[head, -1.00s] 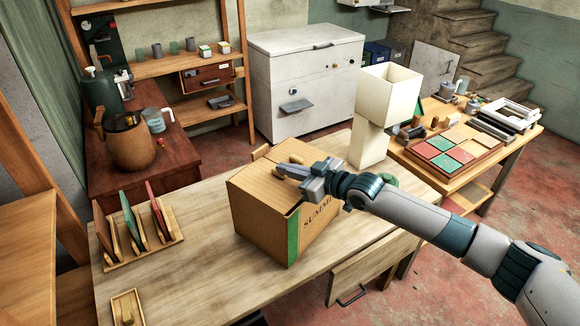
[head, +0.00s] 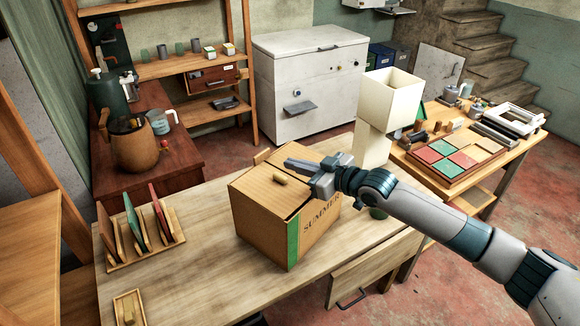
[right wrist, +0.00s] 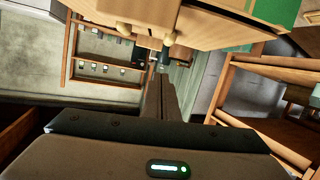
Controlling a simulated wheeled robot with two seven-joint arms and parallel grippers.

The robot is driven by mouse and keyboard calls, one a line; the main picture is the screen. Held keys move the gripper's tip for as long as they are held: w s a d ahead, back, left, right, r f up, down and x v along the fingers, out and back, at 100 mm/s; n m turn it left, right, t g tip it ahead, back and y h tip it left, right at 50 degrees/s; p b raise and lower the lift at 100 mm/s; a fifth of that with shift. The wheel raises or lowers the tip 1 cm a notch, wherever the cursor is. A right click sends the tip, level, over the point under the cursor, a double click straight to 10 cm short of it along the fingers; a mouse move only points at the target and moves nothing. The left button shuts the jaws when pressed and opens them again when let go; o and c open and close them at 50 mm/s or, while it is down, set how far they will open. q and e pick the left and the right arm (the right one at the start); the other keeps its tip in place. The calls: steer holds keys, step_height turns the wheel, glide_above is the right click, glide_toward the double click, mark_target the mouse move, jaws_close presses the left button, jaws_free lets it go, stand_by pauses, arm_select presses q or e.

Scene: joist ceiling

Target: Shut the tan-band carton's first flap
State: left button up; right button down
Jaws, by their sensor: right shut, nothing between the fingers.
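The carton (head: 262,215) stands on the wooden table; its visible band (head: 293,243) is green, not tan, and its side reads SUMMER. A near flap (head: 262,187) with a small wooden knob (head: 280,178) lies about level across the top, with a dark gap by its right corner. A small tab (head: 262,155) sticks up at the back edge. My right gripper (head: 290,162) is shut and empty, over the far part of the top; I cannot tell whether it touches. In the right wrist view, its fingers (right wrist: 160,98) are together below the carton (right wrist: 200,22). My left gripper is out of view.
A cream box-topped stand (head: 388,105) rises just behind my right forearm. A rack of upright boards (head: 150,255) and a small tray (head: 128,305) are on the table's left. The tabletop between rack and carton is clear.

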steer(key=b+v, duration=0.2)
steer(key=v, duration=0.5)
steer(key=shift+d+b, duration=0.25)
steer(key=shift+b, duration=0.05)
steer(key=shift+s+r, duration=0.1)
steer(key=shift+s, duration=0.05)
